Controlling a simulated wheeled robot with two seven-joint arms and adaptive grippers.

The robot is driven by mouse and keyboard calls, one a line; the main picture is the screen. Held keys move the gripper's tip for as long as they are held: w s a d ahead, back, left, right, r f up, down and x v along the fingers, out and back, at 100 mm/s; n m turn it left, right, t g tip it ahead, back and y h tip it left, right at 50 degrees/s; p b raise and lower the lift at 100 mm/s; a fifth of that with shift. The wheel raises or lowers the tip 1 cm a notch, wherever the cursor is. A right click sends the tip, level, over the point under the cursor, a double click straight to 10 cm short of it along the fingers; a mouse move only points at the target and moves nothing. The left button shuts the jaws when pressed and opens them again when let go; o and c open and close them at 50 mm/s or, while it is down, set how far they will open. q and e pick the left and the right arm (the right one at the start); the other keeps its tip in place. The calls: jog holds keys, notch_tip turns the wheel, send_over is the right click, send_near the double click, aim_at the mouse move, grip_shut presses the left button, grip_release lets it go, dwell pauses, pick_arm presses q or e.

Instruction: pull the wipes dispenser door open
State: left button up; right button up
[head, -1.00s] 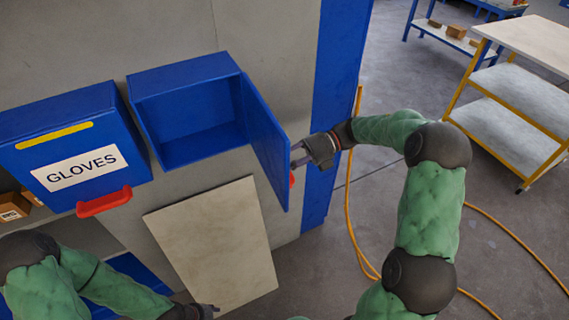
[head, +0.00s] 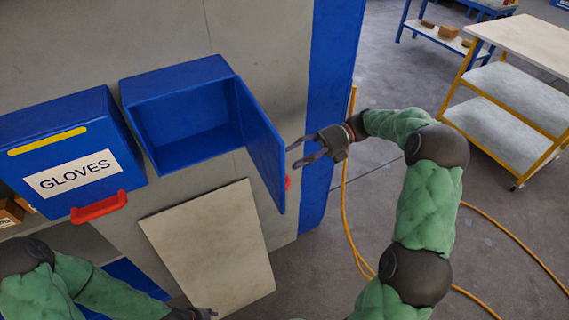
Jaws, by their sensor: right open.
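The blue wipes dispenser (head: 180,72) is mounted on the grey wall, and its inside looks empty. Its door (head: 261,140) stands swung wide open on the right side, seen nearly edge-on. A bit of red handle (head: 287,183) shows at the door's outer face; most of it is hidden behind the door. My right gripper (head: 292,155) is open and empty, just right of the door, with its fingers pointing at the door's outer face. My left gripper (head: 211,313) is at the bottom edge, mostly cut off, and its jaws cannot be made out.
A closed blue GLOVES dispenser (head: 60,110) with a red handle (head: 99,207) hangs to the left. A pale board (head: 210,250) leans below. A blue post (head: 329,100) stands behind my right gripper. An orange hose (head: 346,215) and a shelf cart (head: 510,90) are at right.

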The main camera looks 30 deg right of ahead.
jog(key=d, duration=0.3)
jog(key=d+r, duration=0.1)
jog(key=d, duration=0.1)
jog(key=shift+d, duration=0.4)
